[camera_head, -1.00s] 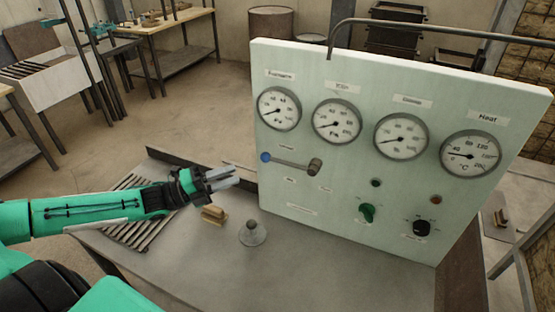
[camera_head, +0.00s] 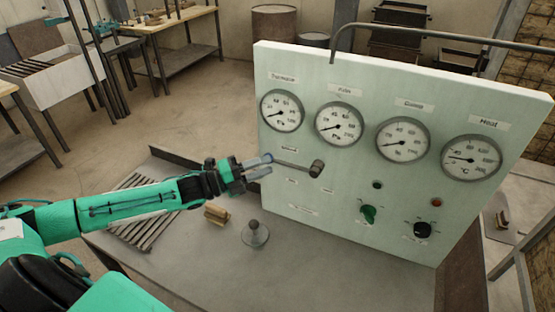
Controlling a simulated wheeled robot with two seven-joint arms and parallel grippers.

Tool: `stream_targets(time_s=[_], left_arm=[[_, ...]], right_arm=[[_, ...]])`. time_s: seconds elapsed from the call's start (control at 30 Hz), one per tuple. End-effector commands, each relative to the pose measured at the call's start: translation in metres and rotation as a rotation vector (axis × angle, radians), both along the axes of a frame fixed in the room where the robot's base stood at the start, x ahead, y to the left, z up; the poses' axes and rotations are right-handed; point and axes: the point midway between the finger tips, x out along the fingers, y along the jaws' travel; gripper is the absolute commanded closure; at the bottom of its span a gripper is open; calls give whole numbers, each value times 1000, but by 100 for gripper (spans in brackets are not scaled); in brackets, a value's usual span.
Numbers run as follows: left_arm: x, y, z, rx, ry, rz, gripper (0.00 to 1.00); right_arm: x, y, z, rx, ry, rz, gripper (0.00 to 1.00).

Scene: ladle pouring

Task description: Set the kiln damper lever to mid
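The lever is a thin grey bar (camera_head: 291,164) on the pale green panel (camera_head: 345,200), below the two left gauges. It lies nearly level, dropping slightly to the right. A dark cylindrical piece (camera_head: 316,168) is at its right end. Its blue left end is mostly hidden by my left gripper (camera_head: 264,166). The fingers of that gripper are apart, with their tips at the blue end; I cannot tell whether they touch it. The labels near the lever are too small to read. My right gripper is not in view.
Several round gauges line the panel's top. A green knob (camera_head: 369,214) and a black knob (camera_head: 422,229) sit lower right. On the bench (camera_head: 300,270) stand a small brass-coloured block (camera_head: 216,214) and a round-based grey piece (camera_head: 254,235). The front of the bench is clear.

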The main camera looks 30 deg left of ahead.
Motion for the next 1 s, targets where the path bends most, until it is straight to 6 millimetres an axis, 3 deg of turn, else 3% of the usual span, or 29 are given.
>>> stream_targets(time_s=[0.4,0.83,1.0], left_arm=[[30,-27,7,0,-1,0,68],[34,-31,7,0,0,-1,68],[34,-31,6,1,1,-1,100]], right_arm=[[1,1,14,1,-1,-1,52],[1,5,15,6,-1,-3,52],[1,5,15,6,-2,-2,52]])
